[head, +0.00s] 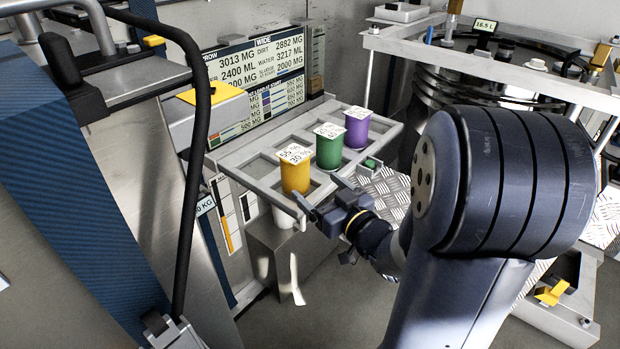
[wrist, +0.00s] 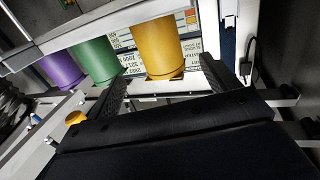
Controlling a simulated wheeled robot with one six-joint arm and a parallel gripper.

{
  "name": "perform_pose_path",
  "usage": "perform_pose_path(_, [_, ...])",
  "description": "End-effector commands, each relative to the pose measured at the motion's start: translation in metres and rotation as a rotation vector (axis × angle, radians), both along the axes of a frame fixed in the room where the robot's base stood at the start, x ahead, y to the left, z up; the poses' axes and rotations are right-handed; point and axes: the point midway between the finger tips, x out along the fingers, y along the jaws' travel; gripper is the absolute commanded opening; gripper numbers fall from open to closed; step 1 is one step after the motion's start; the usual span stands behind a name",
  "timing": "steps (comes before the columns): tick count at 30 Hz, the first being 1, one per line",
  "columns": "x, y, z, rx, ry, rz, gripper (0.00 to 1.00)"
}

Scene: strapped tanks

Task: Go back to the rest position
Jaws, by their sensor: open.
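My gripper (head: 317,199) is open and empty at the front edge of a grey tray, beside the yellow canister. Its two dark fingers also show in the wrist view (wrist: 168,95), with the yellow canister (wrist: 158,45) beyond them and nothing between the tips. The tray (head: 240,155) holds a yellow canister (head: 295,178), a green canister (head: 329,151) and a purple canister (head: 357,131), all upright with white labelled tops. I cannot tell from these views whether a finger touches the tray.
A panel with printed figures (head: 262,62) stands behind the tray. A black hose (head: 195,150) and blue-striped column (head: 75,190) are at the left. A framed metal tank (head: 470,95) stands at the back right. A grey box (head: 290,250) is below the tray. Floor shows at the bottom.

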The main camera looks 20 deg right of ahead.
Motion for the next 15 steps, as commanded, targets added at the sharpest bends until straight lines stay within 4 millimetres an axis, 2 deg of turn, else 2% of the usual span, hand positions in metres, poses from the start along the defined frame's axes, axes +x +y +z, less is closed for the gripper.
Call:
perform_pose_path(5, [-0.0054, -0.0013, 0.0001, 0.0, 0.0, 0.001, 0.83])
perform_pose_path(15, [-0.0025, -0.0004, -0.0004, 0.0, 0.0, 0.001, 0.83])
